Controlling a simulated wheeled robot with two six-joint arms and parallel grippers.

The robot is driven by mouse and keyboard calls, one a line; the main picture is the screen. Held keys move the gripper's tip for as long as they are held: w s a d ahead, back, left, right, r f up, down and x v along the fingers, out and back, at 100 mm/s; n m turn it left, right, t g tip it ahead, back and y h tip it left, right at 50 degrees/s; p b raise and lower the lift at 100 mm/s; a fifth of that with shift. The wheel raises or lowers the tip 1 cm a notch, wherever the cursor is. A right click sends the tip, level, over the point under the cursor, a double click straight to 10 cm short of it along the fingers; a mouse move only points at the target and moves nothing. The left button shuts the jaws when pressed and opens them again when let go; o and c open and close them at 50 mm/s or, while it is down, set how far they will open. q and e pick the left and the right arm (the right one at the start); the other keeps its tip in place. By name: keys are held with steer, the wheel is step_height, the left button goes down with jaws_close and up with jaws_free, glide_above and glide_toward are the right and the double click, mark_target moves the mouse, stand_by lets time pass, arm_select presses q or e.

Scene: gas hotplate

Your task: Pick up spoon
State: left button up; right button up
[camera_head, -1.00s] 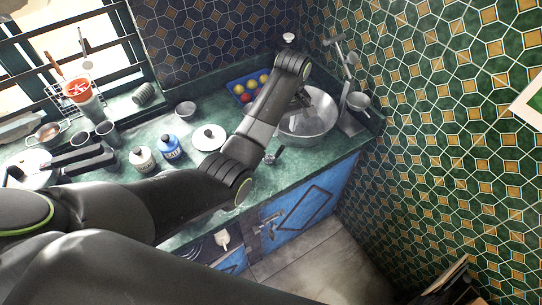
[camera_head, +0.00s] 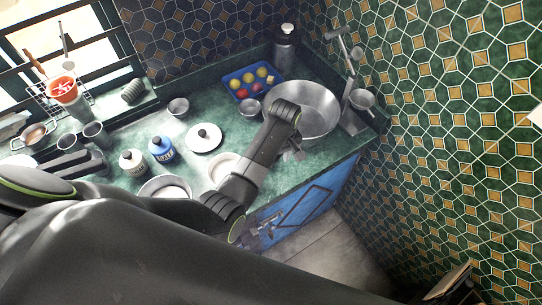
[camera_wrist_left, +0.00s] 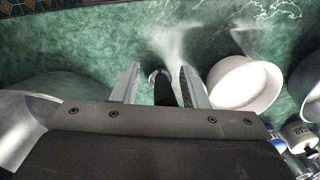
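In the left wrist view a dark handle-like piece (camera_wrist_left: 163,90) with a small shiny metal end lies between my fingers. It is probably the spoon, but most of it is hidden by my gripper. My left gripper (camera_wrist_left: 158,88) is open, pointing down at the green counter, with the dark piece nearer its right finger. In the head view my left gripper (camera_head: 296,154) is over the counter's front edge, below the steel basin, largely hidden by my wrist. No spoon shows clearly there. My right gripper is not in view.
A white bowl (camera_wrist_left: 243,85) stands close to the right of my left gripper; it also shows in the head view (camera_head: 222,167). The large steel basin (camera_head: 312,108) is close behind.

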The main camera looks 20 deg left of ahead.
arm_select(q)
steer(key=shift+f, duration=0.1)
steer(key=shift+s+d, duration=0.1)
steer(key=shift+s+d+r, duration=0.1)
steer(key=shift+s+r, duration=0.2)
steer(key=shift+s, duration=0.05)
steer(key=c, duration=0.3)
steer(key=shift+c, duration=1.3)
steer(key=shift+w, duration=0.1)
steer(key=shift+c, duration=1.3)
steer(key=shift+f, duration=0.1)
jaws_close()
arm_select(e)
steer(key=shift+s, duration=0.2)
